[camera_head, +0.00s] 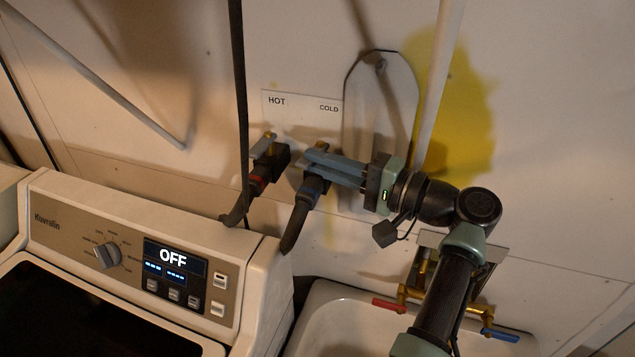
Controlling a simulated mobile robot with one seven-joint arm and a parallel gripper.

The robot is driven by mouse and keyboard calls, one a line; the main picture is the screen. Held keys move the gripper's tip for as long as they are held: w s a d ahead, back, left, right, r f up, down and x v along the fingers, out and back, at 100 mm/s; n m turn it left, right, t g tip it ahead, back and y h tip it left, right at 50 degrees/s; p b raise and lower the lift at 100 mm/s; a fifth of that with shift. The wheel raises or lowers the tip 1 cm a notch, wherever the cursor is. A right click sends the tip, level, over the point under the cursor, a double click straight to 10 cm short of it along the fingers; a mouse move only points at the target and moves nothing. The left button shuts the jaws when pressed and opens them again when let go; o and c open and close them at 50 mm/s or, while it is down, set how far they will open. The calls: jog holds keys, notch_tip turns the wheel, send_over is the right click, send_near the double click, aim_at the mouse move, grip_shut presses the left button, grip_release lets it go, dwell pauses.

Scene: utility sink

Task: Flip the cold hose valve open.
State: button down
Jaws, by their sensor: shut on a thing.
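The cold hose valve (313,187) is on the wall under the COLD label. It has a blue band and a dark hose running down from it. A bit of brass shows just above my fingers. My gripper (309,163) reaches in from the right, and its grey-blue fingers are shut on the cold valve's handle. The fingers hide most of the handle, so its angle cannot be told.
A washer (120,260) showing OFF stands at lower left. A white sink (335,310) with a brass faucet (425,290) with red and blue handles is below my arm. A dark vertical hose (238,90) and a pale pipe (437,90) flank the valves. An ironing-board-shaped panel (380,100) is behind.

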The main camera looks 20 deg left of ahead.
jog(key=shift+d+r+n+g+b, duration=0.1)
jog(key=shift+n+g+b, duration=0.4)
jog(key=shift+g+b, duration=0.1)
jog(key=c, duration=0.9)
grip_release()
jog(key=shift+m+t+p, duration=0.3)
jog(key=shift+p, duration=0.45)
